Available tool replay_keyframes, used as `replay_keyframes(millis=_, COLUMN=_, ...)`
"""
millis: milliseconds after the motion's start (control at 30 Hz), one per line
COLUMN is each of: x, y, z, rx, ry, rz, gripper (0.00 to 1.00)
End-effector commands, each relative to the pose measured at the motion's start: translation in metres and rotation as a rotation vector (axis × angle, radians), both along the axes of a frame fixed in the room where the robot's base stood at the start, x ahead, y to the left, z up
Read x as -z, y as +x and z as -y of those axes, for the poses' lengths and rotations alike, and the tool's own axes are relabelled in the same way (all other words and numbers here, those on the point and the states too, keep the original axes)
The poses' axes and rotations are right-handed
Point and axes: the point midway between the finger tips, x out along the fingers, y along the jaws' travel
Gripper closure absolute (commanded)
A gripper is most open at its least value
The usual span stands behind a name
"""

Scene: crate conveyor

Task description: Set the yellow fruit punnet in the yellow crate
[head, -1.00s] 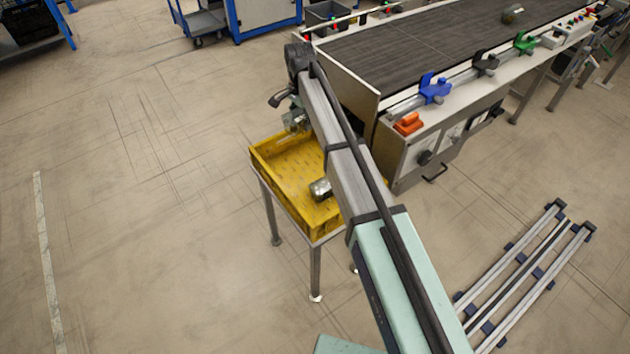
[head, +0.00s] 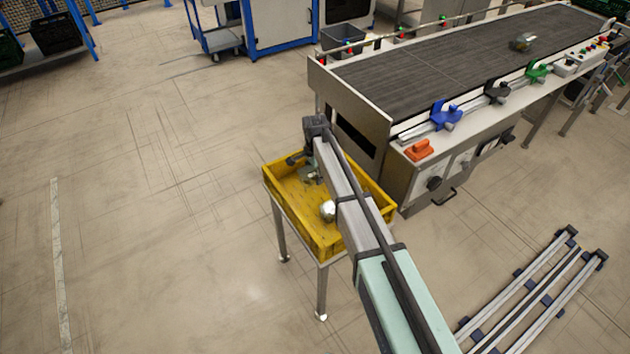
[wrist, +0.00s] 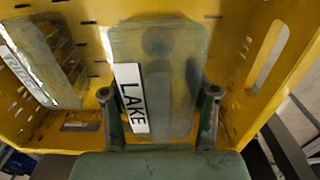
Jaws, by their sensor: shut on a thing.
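My gripper (wrist: 158,95) is shut on a clear punnet (wrist: 180,50) with murky yellow-green contents and a white label reading "LAKE"; one finger is on each side of it. In the wrist view the yellow crate (wrist: 285,20) surrounds the held punnet. Whether the punnet touches the crate floor I cannot tell. In the head view the yellow crate (head: 318,248) stands on a metal stand, and my gripper is low over its back left part, mostly hidden by my wrist. Another labelled punnet (wrist: 42,60) lies in the crate, left of the held one.
A conveyor (head: 420,70) stands behind and right of the crate, with blue, black and green clamps along its near side. Another punnet (head: 522,42) is on its belt. A rail frame (head: 530,290) lies on the floor at right. Floor left of the crate is clear.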

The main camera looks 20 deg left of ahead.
Motion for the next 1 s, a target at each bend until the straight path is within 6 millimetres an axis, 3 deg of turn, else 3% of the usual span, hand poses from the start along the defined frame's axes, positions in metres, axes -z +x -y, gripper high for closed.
replay_keyframes(millis=167, x=0.01, y=0.0, z=0.0, rx=0.0, ry=-0.001, rz=-0.001, gripper=0.77)
replay_keyframes(millis=433, x=0.043, y=0.0, z=0.0, rx=0.0, ry=-0.001, rz=-0.001, gripper=0.77)
replay_keyframes(millis=833, x=0.048, y=0.0, z=0.0, rx=0.0, ry=0.0, rz=0.0, gripper=0.77)
replay_keyframes(millis=867, x=0.048, y=0.0, z=0.0, rx=0.0, ry=0.0, rz=0.0, gripper=0.35)
replay_keyframes(millis=900, x=0.047, y=0.0, z=0.0, rx=0.0, ry=0.0, rz=0.0, gripper=0.21)
replay_keyframes(millis=933, x=0.047, y=0.0, z=0.0, rx=0.0, ry=0.0, rz=0.0, gripper=0.16)
replay_keyframes(millis=1000, x=0.047, y=0.0, z=0.0, rx=0.0, ry=0.0, rz=0.0, gripper=0.16)
